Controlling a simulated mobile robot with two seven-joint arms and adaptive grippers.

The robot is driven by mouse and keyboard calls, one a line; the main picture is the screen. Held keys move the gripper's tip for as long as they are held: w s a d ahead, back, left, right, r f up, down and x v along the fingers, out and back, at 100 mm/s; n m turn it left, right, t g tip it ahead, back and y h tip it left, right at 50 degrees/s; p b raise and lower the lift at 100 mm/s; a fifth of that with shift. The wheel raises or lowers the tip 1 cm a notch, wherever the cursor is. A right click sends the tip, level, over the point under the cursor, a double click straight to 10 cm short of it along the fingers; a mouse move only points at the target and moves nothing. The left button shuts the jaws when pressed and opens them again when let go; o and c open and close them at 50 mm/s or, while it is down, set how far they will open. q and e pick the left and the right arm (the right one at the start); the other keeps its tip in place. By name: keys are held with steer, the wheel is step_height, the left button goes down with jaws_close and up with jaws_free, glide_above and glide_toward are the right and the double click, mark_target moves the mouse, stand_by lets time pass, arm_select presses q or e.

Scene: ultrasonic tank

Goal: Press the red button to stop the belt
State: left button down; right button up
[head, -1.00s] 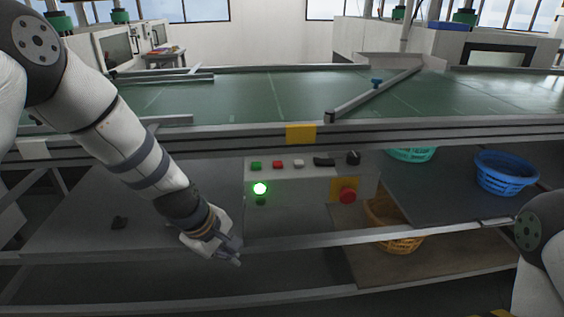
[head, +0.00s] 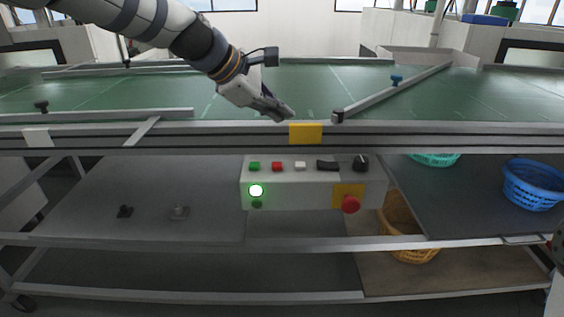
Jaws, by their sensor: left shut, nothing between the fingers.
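The control box (head: 300,196) hangs under the front rail of the belt. On its sloped top sit a green button (head: 254,166), a small red button (head: 277,166), a white button, a black switch and a black knob. A round red mushroom button (head: 350,204) on a yellow plate is on its front face, at the right. A green lamp (head: 256,190) glows on the front left. My left gripper (head: 287,115) is shut and empty, above the box near the belt's front edge, left of the yellow tag. My right gripper is out of view.
The green belt (head: 180,95) spans the view, with a diagonal guide bar (head: 400,90) at right. The front rail (head: 420,133) lies between my left gripper and the box. A blue basket (head: 533,185) and an orange basket (head: 402,222) are on the lower shelves.

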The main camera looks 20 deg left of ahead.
arm_select(q)
steer(key=shift+f, duration=0.1)
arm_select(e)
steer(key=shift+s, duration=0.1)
arm_select(q)
steer(key=b, duration=0.2)
glide_above(278, 166)
step_height(278, 166, down, 7)
steer(key=shift+f, duration=0.1)
steer(key=shift+d+f, duration=0.1)
steer(key=shift+f, duration=0.65)
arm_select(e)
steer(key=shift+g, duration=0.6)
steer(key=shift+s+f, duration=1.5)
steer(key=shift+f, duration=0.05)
arm_select(q)
steer(key=shift+f, duration=0.1)
steer(key=shift+f, duration=0.35)
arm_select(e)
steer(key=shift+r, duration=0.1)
arm_select(q)
steer(key=shift+f, duration=0.45)
steer(key=shift+r, duration=0.9)
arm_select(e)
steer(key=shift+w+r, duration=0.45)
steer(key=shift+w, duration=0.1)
